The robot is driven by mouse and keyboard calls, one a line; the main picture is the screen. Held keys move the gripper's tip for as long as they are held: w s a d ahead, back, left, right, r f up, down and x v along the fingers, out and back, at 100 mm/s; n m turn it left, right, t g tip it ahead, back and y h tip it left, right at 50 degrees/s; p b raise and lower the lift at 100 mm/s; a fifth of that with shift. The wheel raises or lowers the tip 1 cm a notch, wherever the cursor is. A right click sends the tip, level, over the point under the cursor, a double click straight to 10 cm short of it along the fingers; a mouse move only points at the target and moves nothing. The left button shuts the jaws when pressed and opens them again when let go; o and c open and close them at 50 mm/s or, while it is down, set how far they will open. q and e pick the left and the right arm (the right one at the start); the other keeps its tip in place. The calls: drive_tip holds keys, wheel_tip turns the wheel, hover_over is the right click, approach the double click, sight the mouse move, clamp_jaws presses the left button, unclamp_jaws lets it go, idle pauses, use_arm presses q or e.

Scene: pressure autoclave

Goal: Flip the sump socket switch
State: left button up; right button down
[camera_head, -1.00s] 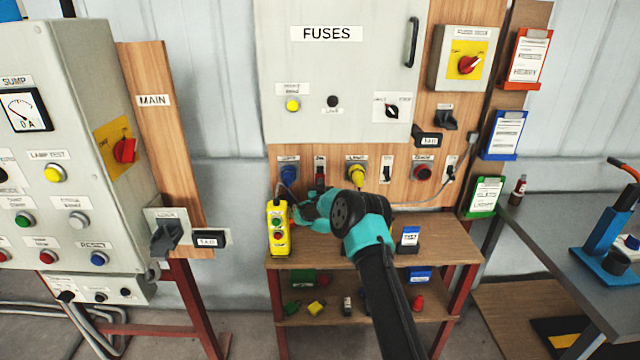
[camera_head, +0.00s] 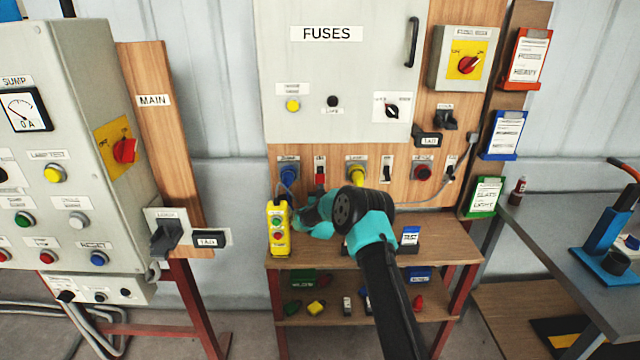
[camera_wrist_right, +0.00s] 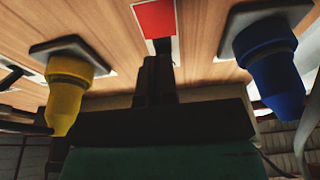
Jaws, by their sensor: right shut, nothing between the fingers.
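The red switch (camera_head: 320,177) sits on the wooden panel between the blue socket plug (camera_head: 289,170) and the yellow socket plug (camera_head: 356,171). In the right wrist view its red face (camera_wrist_right: 156,19) is at the top, with the blue plug (camera_wrist_right: 272,70) right and the yellow plug (camera_wrist_right: 70,92) left. My right gripper (camera_wrist_right: 158,72) is shut and empty, its dark fingertips at or just short of the red switch's edge; contact cannot be told. In the head view its teal wrist shows below the switch; the fingertips are largely hidden. My left gripper is out of view.
A yellow pendant control box (camera_head: 279,228) stands on the wooden shelf (camera_head: 440,248), close left of my right wrist. A grey fuse cabinet (camera_head: 340,75) is above the sockets. A grey control cabinet (camera_head: 85,120) stands left and a metal workbench (camera_head: 560,245) right.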

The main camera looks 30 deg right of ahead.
drive_tip(key=shift+s+a, duration=0.1)
drive_tip(key=shift+r+v, duration=0.2)
drive_tip(key=shift+v, duration=0.75)
drive_tip(key=shift+r+v, duration=0.25)
drive_tip(key=shift+v, duration=0.65)
drive_tip(key=shift+r+v, duration=0.2)
drive_tip(key=shift+v, duration=0.75)
drive_tip(key=shift+s, duration=0.15)
